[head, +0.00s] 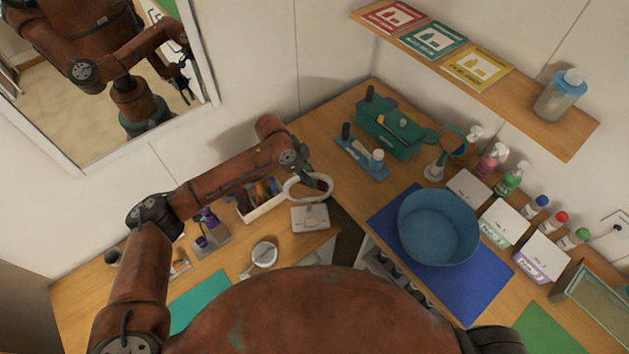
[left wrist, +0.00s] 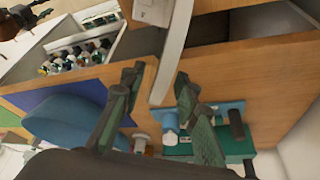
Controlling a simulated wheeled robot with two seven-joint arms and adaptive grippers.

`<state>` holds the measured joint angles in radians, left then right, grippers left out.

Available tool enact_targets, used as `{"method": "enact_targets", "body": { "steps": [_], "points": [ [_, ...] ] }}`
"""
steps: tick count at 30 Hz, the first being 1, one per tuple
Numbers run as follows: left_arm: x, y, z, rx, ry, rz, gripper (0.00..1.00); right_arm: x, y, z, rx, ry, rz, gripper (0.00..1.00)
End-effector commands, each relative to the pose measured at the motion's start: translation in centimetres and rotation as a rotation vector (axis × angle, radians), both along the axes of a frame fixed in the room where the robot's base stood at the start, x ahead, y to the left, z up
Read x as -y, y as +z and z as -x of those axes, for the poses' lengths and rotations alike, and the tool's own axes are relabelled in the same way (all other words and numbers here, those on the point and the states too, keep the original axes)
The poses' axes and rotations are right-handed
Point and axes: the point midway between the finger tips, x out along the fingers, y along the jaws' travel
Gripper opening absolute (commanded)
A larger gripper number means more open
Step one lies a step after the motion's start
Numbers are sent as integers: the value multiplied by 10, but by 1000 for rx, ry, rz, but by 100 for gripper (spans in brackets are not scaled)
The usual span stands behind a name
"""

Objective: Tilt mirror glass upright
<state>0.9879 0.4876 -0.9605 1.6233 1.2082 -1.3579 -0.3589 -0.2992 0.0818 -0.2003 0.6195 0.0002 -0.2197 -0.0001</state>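A white round mirror (head: 308,187) on a square pale base (head: 310,217) stands near the front edge of the wooden counter. In the head view its glass frame shows as a flattened ring leaning over the base. My left gripper (head: 298,171) is at the far side of this ring. In the left wrist view the mirror's pale rim (left wrist: 170,58) shows nearly edge-on and reaches between the two dark fingers of my left gripper (left wrist: 158,92). The fingers are spread, with a visible gap on each side of the rim. My right gripper is out of view.
A blue tub (head: 437,232) stands on a blue mat (head: 478,292), with white boxes (head: 541,256) to its right. A green-framed round mirror (head: 452,141) and a green caddy (head: 390,130) stand behind. A white organizer (head: 262,206) is left of the white mirror.

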Motion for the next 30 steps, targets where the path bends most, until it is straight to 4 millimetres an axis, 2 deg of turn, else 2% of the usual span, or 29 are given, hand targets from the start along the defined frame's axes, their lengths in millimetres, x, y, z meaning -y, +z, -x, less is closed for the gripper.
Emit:
{"method": "enact_targets", "body": {
  "steps": [1, 6, 12, 30],
  "points": [
    [-5, 12, 0, 3, -1, 2, 29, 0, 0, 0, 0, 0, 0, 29],
    [-18, 43, 1, 3, 0, 0, 29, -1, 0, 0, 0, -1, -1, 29],
    [-27, 65, 3, 1, -1, 0, 29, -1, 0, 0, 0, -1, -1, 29],
    [-29, 71, 3, -1, -1, 0, 29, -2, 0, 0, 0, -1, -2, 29]
  ]
}}
